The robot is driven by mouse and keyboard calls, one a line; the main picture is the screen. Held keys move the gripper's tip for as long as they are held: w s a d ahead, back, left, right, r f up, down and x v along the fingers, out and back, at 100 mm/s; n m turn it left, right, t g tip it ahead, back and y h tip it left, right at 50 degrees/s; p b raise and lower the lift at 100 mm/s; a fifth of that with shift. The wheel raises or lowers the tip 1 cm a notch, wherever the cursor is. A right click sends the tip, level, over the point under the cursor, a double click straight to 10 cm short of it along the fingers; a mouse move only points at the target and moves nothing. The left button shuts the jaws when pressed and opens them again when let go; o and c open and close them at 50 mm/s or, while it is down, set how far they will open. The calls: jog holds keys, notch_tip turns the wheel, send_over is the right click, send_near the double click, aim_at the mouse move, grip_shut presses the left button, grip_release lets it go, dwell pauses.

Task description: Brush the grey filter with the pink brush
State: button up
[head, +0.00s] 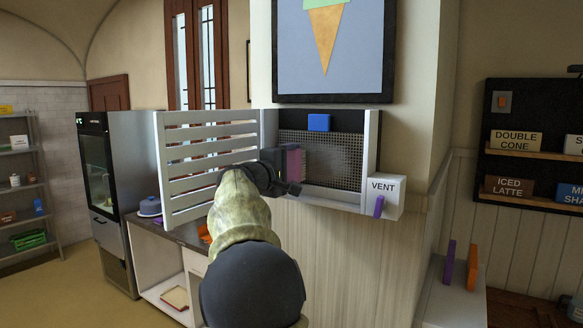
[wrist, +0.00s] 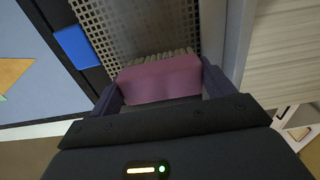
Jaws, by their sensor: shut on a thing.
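My gripper (wrist: 160,92) is shut on the pink brush (wrist: 160,78), one finger on each side of its block. The brush's pale bristles (wrist: 158,57) face the grey filter (wrist: 120,28), a perforated mesh panel. The bristle tips look at or very near the mesh, but I cannot tell if they touch. In the head view the filter (head: 345,163) sits inside the open wall vent box, and the brush (head: 293,161) is at its left side. My gripper (head: 284,177) reaches in from the left, partly behind my arm.
The slatted vent door (head: 190,160) stands open to the left. A blue block (head: 319,122) is at the filter's top edge. A white box labelled VENT (head: 385,190) with a purple lever (head: 378,206) is at the lower right. A counter (head: 180,233) lies below left.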

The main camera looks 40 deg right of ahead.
jog(key=shift+d, duration=0.25)
jog(key=shift+w+d, duration=0.25)
jog(key=shift+d, duration=0.15)
jog(key=shift+s+d, duration=0.1)
jog(key=shift+d, duration=0.15)
jog(key=shift+w+d, duration=0.1)
jog(key=shift+w, duration=0.1)
jog(key=shift+s, duration=0.1)
